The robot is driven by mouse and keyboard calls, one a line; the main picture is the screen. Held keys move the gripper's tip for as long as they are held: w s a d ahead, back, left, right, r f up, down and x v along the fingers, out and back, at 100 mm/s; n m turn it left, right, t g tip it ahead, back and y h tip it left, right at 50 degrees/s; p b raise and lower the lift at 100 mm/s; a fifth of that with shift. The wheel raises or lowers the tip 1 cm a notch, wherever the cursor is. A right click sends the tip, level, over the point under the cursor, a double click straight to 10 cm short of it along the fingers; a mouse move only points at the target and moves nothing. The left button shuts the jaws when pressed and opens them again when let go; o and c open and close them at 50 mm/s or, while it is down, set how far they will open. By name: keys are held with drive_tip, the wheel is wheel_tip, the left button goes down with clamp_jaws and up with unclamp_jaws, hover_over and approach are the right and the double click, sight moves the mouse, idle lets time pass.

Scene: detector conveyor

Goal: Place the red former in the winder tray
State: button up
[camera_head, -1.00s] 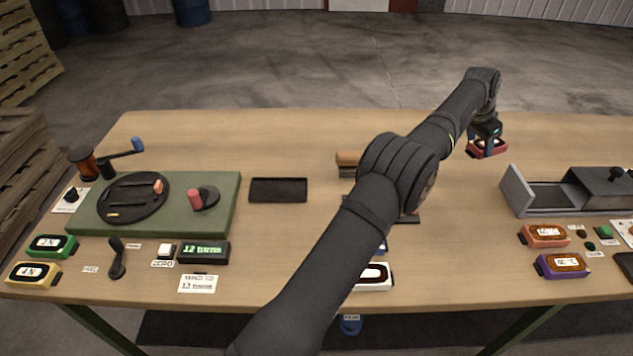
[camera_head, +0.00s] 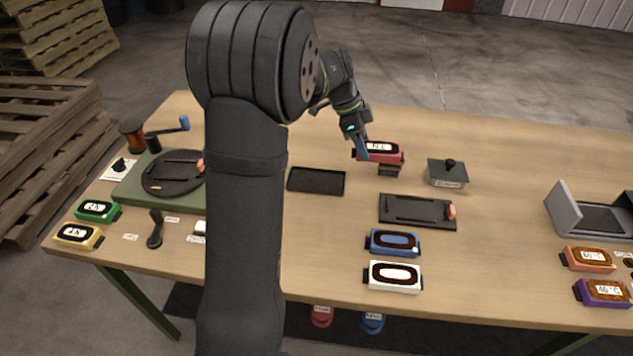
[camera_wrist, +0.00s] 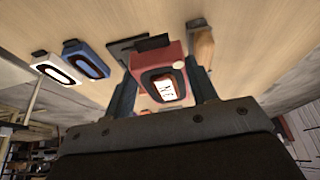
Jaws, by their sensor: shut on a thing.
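The red former (camera_head: 391,157), with a dark-rimmed white label, is between the fingers of my gripper (camera_head: 364,147) over the back middle of the table. In the wrist view the red former (camera_wrist: 160,76) fills the space between the two fingers, and my gripper (camera_wrist: 162,85) is shut on it. A shallow black tray (camera_head: 316,181) lies empty on the table, to the left of and nearer than the held former. It lies right of the green winder base (camera_head: 132,190), which bears a black disc. My arm hides the right part of that base.
A grey lidded block (camera_head: 447,172) with a knob and a black plate (camera_head: 417,212) lie to the right. Blue (camera_head: 393,242) and white (camera_head: 394,277) formers lie in front. The table behind the tray is clear.

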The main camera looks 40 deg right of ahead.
drive_tip(key=a, duration=0.8)
drive_tip(key=w+a+f, duration=0.1)
drive_tip(key=w+f, duration=0.1)
drive_tip(key=w, duration=0.1)
drive_tip(key=w+a+f, duration=0.1)
drive_tip(key=w+f, duration=0.2)
drive_tip(key=w, duration=0.1)
drive_tip(key=w+a+f, duration=0.1)
drive_tip(key=w+f, duration=0.1)
drive_tip(key=w, duration=0.2)
drive_tip(key=shift+w+f, duration=0.1)
drive_tip(key=shift+f, duration=2.15)
drive_tip(key=shift+f, duration=0.15)
drive_tip(key=o, duration=0.9)
drive_tip(key=shift+c, duration=0.2)
